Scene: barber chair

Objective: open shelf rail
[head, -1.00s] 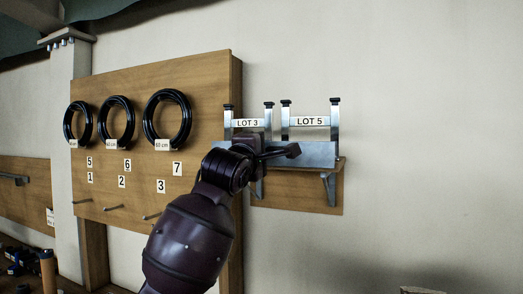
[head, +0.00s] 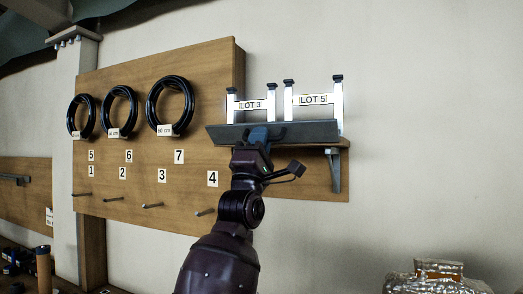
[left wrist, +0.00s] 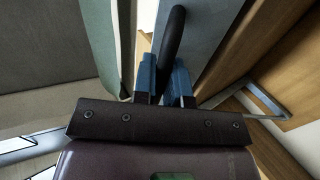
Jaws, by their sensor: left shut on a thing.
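The shelf rail (head: 305,131) is a dark grey panel along the front of the small wooden wall shelf (head: 310,185). It looks tilted, and its left end sticks out past the shelf. My left gripper (head: 260,135) is at the rail's middle, reaching from below. In the left wrist view the blue fingers of my left gripper (left wrist: 167,80) are shut on a black curved handle (left wrist: 173,35), beside a pale grey panel (left wrist: 192,35). The fingertips are partly hidden. My right gripper is not in view.
Metal holders labelled LOT 3 (head: 250,104) and LOT 5 (head: 313,99) stand behind the rail. To the left, a wooden board (head: 205,75) carries black rings (head: 170,105) and numbered pegs (head: 152,206). A foil-wrapped object (head: 437,278) sits low right. The wall at right is clear.

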